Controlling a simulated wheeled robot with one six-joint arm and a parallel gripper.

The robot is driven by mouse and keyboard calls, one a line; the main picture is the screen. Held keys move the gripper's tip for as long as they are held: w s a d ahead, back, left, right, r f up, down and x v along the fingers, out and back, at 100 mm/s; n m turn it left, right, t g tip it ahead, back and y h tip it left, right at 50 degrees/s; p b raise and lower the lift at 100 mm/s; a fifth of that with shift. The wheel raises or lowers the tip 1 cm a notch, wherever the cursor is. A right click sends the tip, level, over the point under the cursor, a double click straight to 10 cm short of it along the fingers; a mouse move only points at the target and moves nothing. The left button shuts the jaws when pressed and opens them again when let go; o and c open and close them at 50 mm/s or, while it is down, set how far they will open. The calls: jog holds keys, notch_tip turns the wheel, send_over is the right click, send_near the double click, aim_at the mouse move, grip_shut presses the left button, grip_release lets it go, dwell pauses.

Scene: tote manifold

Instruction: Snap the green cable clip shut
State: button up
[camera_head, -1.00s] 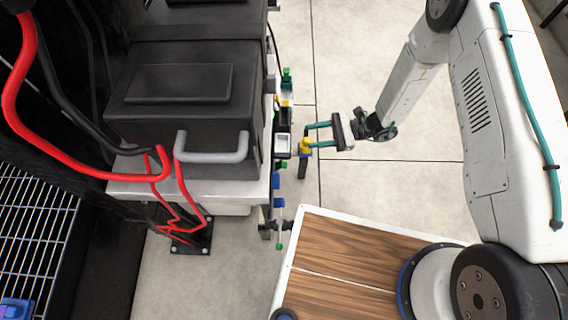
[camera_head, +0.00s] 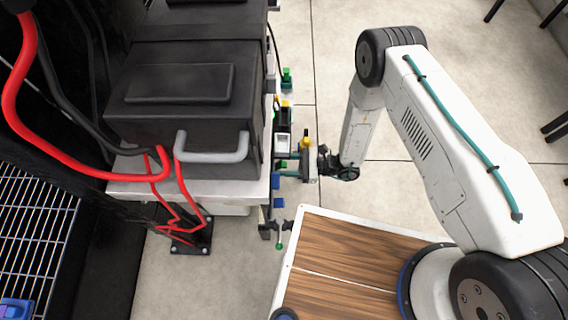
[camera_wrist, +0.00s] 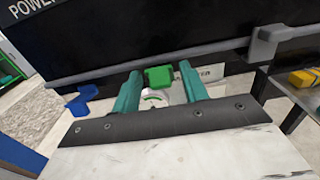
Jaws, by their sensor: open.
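The green cable clip (camera_wrist: 158,78) shows in the wrist view as a small green block, just beyond and between my fingertips. I cannot tell whether its lid is up or down. A small white round part with a green mark (camera_wrist: 155,96) sits below it. My gripper (camera_wrist: 160,84) is open, with its two teal fingers on either side of the clip's line and nothing clearly held. In the head view my gripper (camera_head: 288,174) is at the right edge of the bench, where the small green part (camera_head: 283,163) is mostly hidden by it.
A blue fitting (camera_head: 278,202) is close by on the near side; a yellow part (camera_head: 306,134) is on the far side. The dark box (camera_head: 185,110) with a grey handle (camera_head: 212,147) stands on the bench. Open floor (camera_head: 400,190) lies right of the bench.

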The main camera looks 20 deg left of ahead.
jog(key=shift+a, duration=0.25)
jog(key=c, duration=0.8)
jog(key=shift+a+r+h, duration=0.1)
jog(key=shift+r+h, duration=0.35)
jog(key=shift+h, duration=0.45)
jog(key=shift+s+a+r+t+h, duration=0.15)
jog(key=shift+t+h, duration=0.1)
jog(key=shift+h, duration=0.45)
jog(key=shift+w+r+t+h, duration=0.15)
jog(key=shift+t+h, duration=0.1)
jog(key=shift+h, duration=0.45)
jog(key=shift+s, duration=0.1)
jog(key=o, duration=0.8)
jog(key=v, duration=0.7)
jog(key=shift+d, duration=0.35)
